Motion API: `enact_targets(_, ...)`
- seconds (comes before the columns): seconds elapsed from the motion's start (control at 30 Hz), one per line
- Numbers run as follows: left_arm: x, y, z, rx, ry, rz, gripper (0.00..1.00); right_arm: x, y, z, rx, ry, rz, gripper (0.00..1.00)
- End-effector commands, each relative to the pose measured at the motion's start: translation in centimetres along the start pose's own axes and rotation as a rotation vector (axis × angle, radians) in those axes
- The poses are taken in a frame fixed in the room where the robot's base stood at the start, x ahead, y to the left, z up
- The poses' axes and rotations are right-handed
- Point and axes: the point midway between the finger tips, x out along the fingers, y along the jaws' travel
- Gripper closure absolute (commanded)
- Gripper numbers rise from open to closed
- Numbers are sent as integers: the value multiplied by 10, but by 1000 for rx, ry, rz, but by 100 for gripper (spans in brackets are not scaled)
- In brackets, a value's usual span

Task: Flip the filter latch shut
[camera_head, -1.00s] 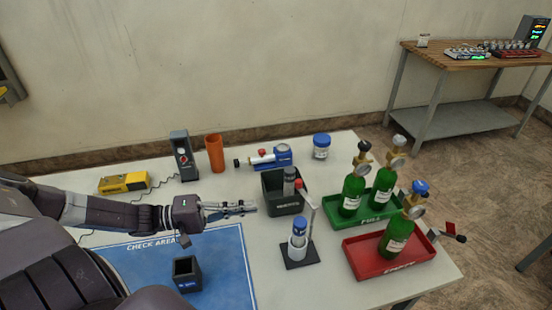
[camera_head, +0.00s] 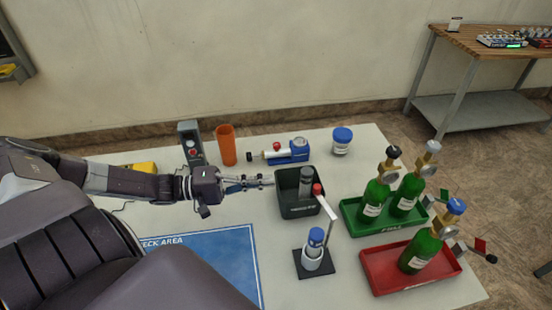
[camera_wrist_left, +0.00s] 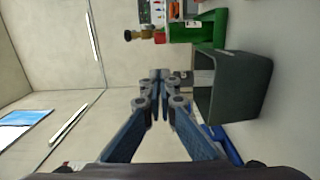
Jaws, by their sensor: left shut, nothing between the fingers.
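The filter stand is a white cup with a blue-capped cylinder (camera_head: 315,241) upright in it, on a black base plate (camera_head: 326,268). A thin pale latch arm (camera_head: 330,228) with a red tip (camera_head: 317,189) stands raised beside the cylinder, tilted up and away from its cap. My left gripper (camera_head: 270,182) is shut and empty at the left side of the dark bin (camera_head: 281,209), behind and left of the stand, apart from the latch. Its closed fingertips also show in the left wrist view (camera_wrist_left: 160,74). My right gripper is not in view.
The dark bin holds a grey cylinder (camera_head: 306,182). Green (camera_head: 361,229) and red (camera_head: 381,289) trays with green bottles stand right of the stand. Behind are an orange cup (camera_head: 226,146), a blue-white device (camera_head: 290,154) and a blue-lidded jar (camera_head: 341,144). Blue mat (camera_head: 222,250) lies front left.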

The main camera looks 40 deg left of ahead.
Motion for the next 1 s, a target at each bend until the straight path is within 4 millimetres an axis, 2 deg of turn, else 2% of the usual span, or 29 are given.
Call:
enact_targets(0.2, 43, 5, 0, 2, 0, 9, 100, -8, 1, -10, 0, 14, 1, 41)
enact_targets(0.5, 90, 4, 1, 0, -1, 4, 100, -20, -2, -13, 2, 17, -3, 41)
enact_targets(0.73, 77, 3, 28, -3, -1, -1, 100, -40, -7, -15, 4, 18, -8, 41)
enact_targets(1.0, 74, 1, 38, 0, -1, 1, 100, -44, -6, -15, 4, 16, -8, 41)
